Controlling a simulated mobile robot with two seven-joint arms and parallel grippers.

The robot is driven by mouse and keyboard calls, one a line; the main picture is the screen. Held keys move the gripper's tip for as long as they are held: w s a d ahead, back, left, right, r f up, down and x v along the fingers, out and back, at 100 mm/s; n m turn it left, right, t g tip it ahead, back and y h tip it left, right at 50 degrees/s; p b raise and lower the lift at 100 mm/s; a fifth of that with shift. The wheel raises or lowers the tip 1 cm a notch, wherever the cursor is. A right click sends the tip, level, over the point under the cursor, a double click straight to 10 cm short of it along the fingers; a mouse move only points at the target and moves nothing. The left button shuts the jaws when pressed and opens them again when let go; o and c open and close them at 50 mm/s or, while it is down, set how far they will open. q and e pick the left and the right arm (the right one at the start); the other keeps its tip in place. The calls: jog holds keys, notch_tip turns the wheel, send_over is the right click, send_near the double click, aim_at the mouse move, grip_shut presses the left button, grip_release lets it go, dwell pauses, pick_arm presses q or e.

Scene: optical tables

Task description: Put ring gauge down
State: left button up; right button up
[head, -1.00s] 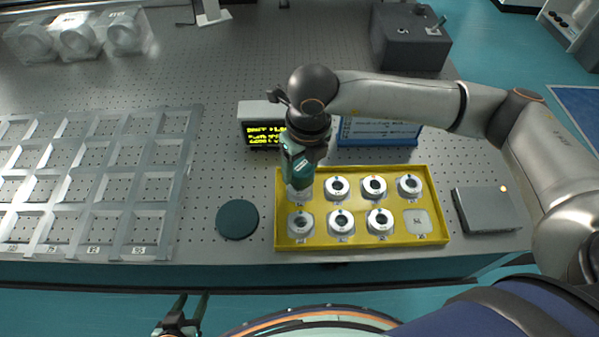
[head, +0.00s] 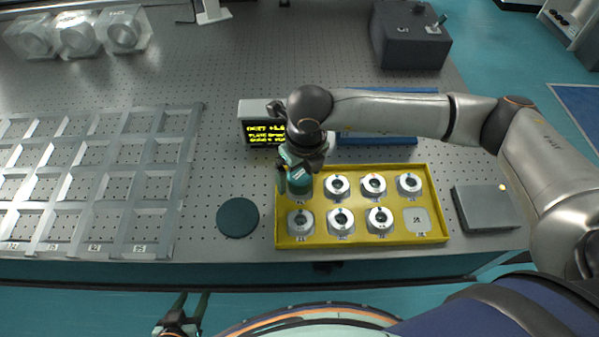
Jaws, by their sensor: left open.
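The front-right place (head: 417,220) shows a flat pale plate without a ring. My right gripper (head: 296,190) points down over the tray's back-left place. Its body hides its fingertips and most of what is at that place, so I cannot tell whether it holds a ring gauge. My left gripper (head: 190,303) is open and empty in front of the table's front edge.
A dark green round pad (head: 237,218) lies left of the tray. A grey grid rack (head: 122,183) is at the left. A display box (head: 262,128) and blue panel (head: 378,139) stand behind the tray; a grey box (head: 487,209) lies to its right.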

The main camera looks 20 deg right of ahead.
aim_at(304, 179)
jog(key=shift+r, duration=0.45)
notch_tip(304, 179, up, 11)
jog(key=s, duration=0.1)
jog(key=shift+s+d+r, duration=0.2)
jog(key=shift+d, duration=0.05)
dwell(2.0)
